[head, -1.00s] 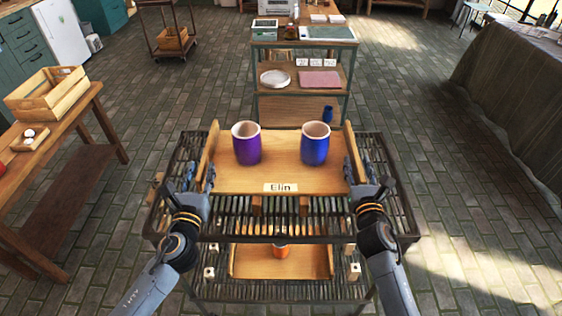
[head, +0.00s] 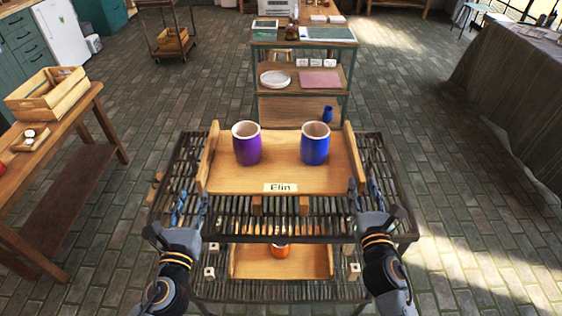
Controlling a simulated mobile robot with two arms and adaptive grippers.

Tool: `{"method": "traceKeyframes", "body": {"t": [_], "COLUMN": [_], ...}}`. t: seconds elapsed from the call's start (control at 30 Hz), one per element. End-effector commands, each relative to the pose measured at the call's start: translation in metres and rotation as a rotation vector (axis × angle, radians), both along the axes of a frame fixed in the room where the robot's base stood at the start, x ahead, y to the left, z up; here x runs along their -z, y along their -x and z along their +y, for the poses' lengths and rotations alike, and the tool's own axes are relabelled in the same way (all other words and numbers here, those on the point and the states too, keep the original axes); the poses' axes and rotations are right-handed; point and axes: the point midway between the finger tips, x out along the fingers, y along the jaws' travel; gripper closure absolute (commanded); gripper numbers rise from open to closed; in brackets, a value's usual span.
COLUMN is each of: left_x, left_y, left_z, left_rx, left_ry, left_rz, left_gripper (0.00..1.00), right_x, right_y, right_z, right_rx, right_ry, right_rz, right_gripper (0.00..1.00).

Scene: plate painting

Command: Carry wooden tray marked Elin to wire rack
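The wooden tray marked Elin (head: 225,178) rests level on the top shelf of the dark wire rack (head: 400,205). A purple cup (head: 247,146) and a blue cup (head: 315,146) stand upright on it. My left gripper (head: 191,206) is open at the tray's near left corner, its fingers apart with nothing between them. My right gripper (head: 364,194) is open at the near right corner, close to the end of the tray's side wall; whether it touches the wall is unclear.
A second wooden tray (head: 305,262) with an orange cup (head: 280,251) is on the rack's lower shelf. A shelved cart (head: 303,43) stands behind the rack. A wooden table (head: 85,112) with a crate (head: 45,95) is at left. Floor is open on both sides.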

Motion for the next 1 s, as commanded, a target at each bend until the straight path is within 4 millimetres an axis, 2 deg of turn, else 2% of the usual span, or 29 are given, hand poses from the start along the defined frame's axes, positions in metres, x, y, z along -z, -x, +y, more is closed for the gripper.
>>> {"method": "traceKeyframes", "body": {"t": [0.1,0.3,0.87,0.93,1.0], "left_x": [0.000,0.000,0.000,0.001,0.005], "left_y": [0.000,0.000,0.000,0.002,0.007], "left_z": [0.000,0.000,0.001,0.005,0.014], "left_rx": [0.000,0.000,-0.005,-0.030,-0.082], "left_ry": [0.000,0.000,0.014,0.077,0.215], "left_rz": [0.000,0.000,0.003,0.015,0.043], "left_gripper": [0.63,0.63,0.63,0.63,0.63], "right_x": [0.001,0.000,0.000,0.001,0.004], "right_y": [0.023,0.042,0.044,0.046,0.052], "right_z": [0.000,0.001,0.000,-0.005,-0.015], "right_rx": [0.000,0.001,0.005,0.026,0.075], "right_ry": [0.000,0.000,-0.013,-0.074,-0.213], "right_rz": [0.002,0.000,0.002,0.014,0.039], "right_gripper": [0.63,0.63,0.63,0.63,0.63]}}
